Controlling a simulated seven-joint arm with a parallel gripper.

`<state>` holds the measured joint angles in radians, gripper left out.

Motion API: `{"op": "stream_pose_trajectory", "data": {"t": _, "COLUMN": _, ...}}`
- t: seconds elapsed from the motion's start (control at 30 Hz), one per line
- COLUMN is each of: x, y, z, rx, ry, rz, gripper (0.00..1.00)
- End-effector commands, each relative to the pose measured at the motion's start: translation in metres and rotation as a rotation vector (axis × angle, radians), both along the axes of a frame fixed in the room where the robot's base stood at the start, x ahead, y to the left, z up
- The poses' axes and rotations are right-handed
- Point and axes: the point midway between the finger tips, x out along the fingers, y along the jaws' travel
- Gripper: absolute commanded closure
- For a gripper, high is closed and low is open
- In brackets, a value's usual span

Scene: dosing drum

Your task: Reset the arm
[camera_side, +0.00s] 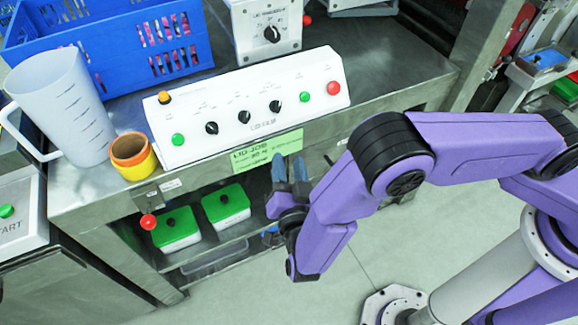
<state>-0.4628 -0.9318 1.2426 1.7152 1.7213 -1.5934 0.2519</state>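My purple arm reaches in from the right and bends down in front of the steel bench. My gripper (289,172) is at its end, with blue-grey fingers pointing up towards the bench's front edge, near a green label (267,150). The fingers look slightly apart, but they are small and partly hidden by the wrist, so I cannot tell whether they are open or shut. I see nothing held between them.
A white control panel (250,100) with knobs and buttons stands on the bench (388,65). A measuring jug (62,105), an orange-yellow cup (133,156) and a blue crate (125,45) are at left. Green-lidded boxes (226,205) sit on the lower shelf. The floor (450,220) is clear.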

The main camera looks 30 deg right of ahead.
Motion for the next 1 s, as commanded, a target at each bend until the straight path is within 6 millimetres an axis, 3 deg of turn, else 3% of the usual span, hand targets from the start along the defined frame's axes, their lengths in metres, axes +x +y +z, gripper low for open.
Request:
{"op": "stream_pose_trajectory", "data": {"t": 0.67, "x": 0.005, "y": 0.006, "z": 0.003, "rx": 0.028, "ry": 0.041, "rz": 0.037, "gripper": 0.63}}
{"op": "stream_pose_trajectory", "data": {"t": 0.83, "x": 0.025, "y": 0.028, "z": 0.014, "rx": 0.123, "ry": 0.209, "rz": 0.215, "gripper": 0.63}}
{"op": "stream_pose_trajectory", "data": {"t": 1.0, "x": 0.027, "y": 0.053, "z": 0.036, "rx": 0.185, "ry": 0.421, "rz": 0.480, "gripper": 0.63}}
